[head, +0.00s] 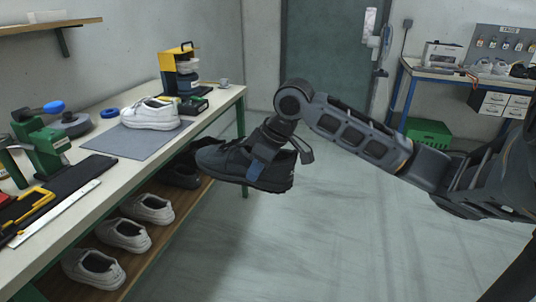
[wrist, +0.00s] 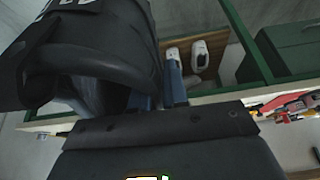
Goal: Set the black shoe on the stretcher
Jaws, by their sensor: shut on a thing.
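The black shoe (head: 225,160) hangs in my gripper (head: 256,171) in the head view, off the bench's right side, sole down and toe to the left. My gripper is shut on the shoe near its opening; a blue finger shows against its side. In the wrist view the shoe (wrist: 100,55) fills the upper left, beside a blue finger (wrist: 172,80). A green device with a blue knob (head: 42,138) at the bench's left looks like the stretcher, but I cannot be sure. It is partly cut off and stands well apart from the shoe.
On the bench (head: 130,165) are a white shoe (head: 150,114) on a grey mat (head: 118,141) and a yellow-and-black stand (head: 178,68). Several grey shoes (head: 123,235) and a dark shoe (head: 182,174) are on the lower shelf. The floor (head: 300,235) right of the bench is clear.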

